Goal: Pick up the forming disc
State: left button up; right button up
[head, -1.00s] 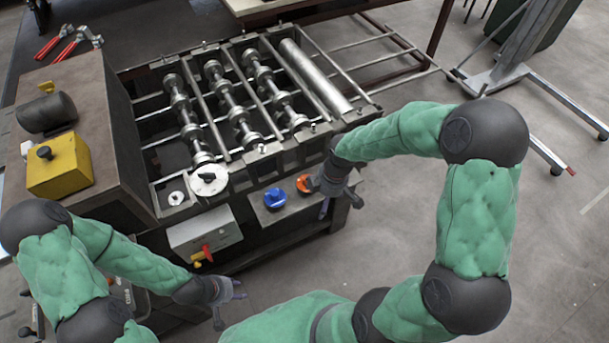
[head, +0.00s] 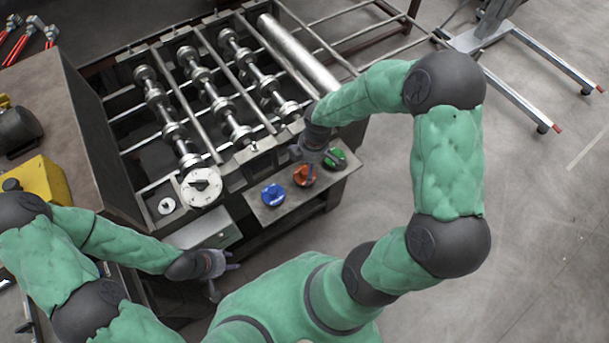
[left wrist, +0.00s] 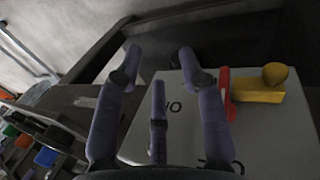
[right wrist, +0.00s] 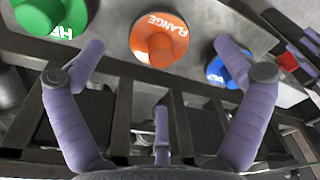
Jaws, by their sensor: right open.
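In the right wrist view the orange disc (right wrist: 160,40) reads FLANGE and lies centrally beyond the fingers, the green disc (right wrist: 48,14) is at upper left, and the blue disc (right wrist: 222,72) is partly behind a finger. My right gripper (right wrist: 158,50) is open and empty near the orange disc, with a gap to it. My left gripper (head: 224,272) is open and empty near a grey switch box (left wrist: 190,115).
The forming machine (head: 215,100) with its roller shafts stands just behind the shelf. A white dial (head: 201,187) is on its front left. A yellow block (head: 42,181) and red-handled tools (head: 22,40) are at left.

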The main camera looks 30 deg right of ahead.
aim_at(306, 170)
jog(key=f, duration=0.2)
jog(key=f+b, duration=0.1)
jog(key=f, duration=0.2)
jog(key=shift+w+a+f, duration=0.25)
jog(key=shift+a+f, duration=0.05)
jog(key=shift+a, duration=0.05)
jog(key=shift+r, duration=0.1)
jog(key=c, duration=1.7)
jog(key=shift+o, duration=0.2)
